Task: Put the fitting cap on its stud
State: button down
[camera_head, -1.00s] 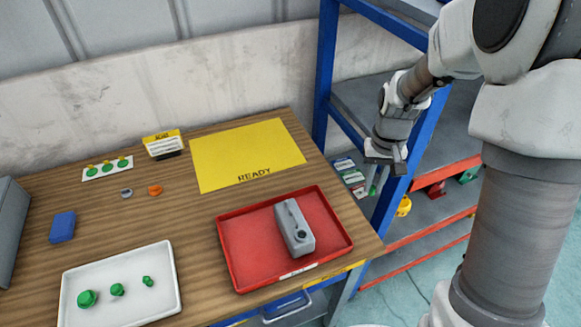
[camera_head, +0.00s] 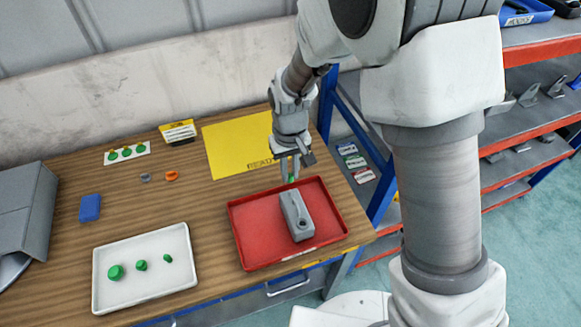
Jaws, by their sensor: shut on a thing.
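My gripper (camera_head: 291,174) is shut on a small green piece (camera_head: 291,179), which shows only partly between the fingers. It is too small to tell whether it is a cap. The gripper appears just behind the red tray (camera_head: 240,232), near the front edge of the yellow mat. A grey block (camera_head: 290,208) lies in the red tray, with a dark round feature near its front end; I cannot tell whether that is a stud or a hole. Three green pieces of differing size (camera_head: 115,272) stand apart in the white tray (camera_head: 180,275) at the front left.
The yellow mat (camera_head: 225,150) lies at the back. A card with green pieces (camera_head: 127,154), a small sign (camera_head: 178,131), a grey ring (camera_head: 145,177), an orange piece (camera_head: 172,175) and a blue block (camera_head: 90,208) are on the table. A blue-framed shelf (camera_head: 378,205) stands at the right.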

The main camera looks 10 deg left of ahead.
aim_at(290, 191)
jog(key=shift+f+b, duration=1.25)
jog(key=shift+f, duration=0.75)
jog(key=shift+f+b, duration=0.85)
jog(key=shift+b, duration=0.05)
jog(key=shift+f+b, duration=0.4)
jog(key=shift+f, duration=0.1)
jog(key=c, duration=0.8)
grip_release()
jog(key=shift+o, duration=0.2)
